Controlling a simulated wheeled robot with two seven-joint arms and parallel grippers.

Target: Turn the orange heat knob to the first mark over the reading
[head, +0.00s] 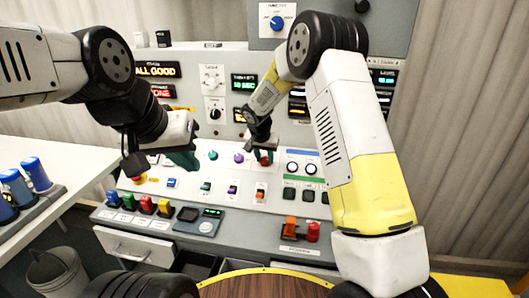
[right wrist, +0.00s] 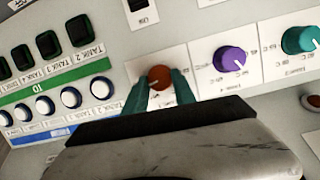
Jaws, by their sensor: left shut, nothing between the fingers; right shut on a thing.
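The orange heat knob (right wrist: 160,76) sits on a white plate on the sloped panel, in the upper middle of the right wrist view. My right gripper (right wrist: 161,88) has its two teal fingers on either side of it, shut on it. In the head view the orange knob (head: 266,156) is partly hidden by the right fingers. Its pointer and the marks around it are too small or covered to read. My left gripper (head: 186,160) is shut and empty, over the left part of the panel.
A purple knob (head: 239,157) and a teal knob (head: 213,155) stand beside the orange one. White round buttons (right wrist: 72,97) and dark square switches (right wrist: 77,31) are on its other side. Displays (head: 243,84) are on the upright panel. A round wooden top (head: 262,285) is in front.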

